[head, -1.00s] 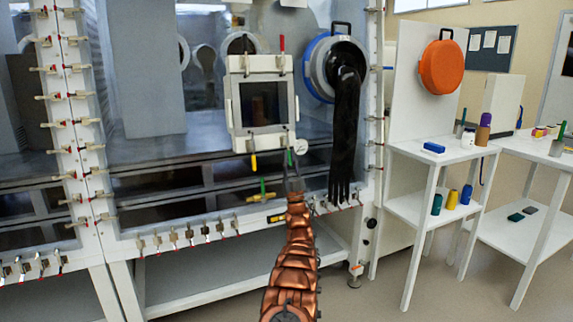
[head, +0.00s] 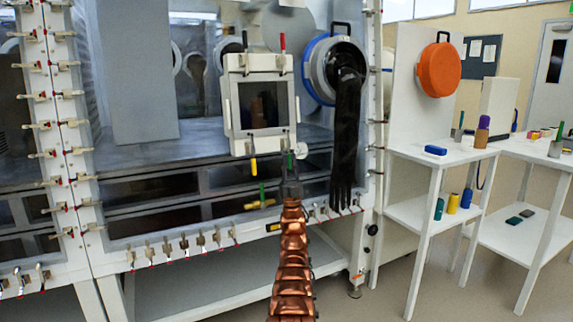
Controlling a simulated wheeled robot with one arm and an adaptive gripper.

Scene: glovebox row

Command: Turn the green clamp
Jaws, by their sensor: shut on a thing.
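The green clamp (head: 291,160) is at the lower right corner of a small white-framed door (head: 232,110) on the glovebox front. Its green handle points down. My gripper (head: 291,172) is at the lower end of this handle, reaching up from below, and is shut on it. The fingers hide the handle's lower end. A yellow clamp (head: 253,167) hangs at the door's lower left. A black clamp (head: 245,40) and a red clamp (head: 282,42) point up at its top edge.
A black glove (head: 346,130) hangs from a blue-ringed port just right of the door. A yellow valve with a green stem (head: 262,196) is below left of my gripper. White shelves (head: 440,155) with small bottles stand at the right. Open floor lies in front of them.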

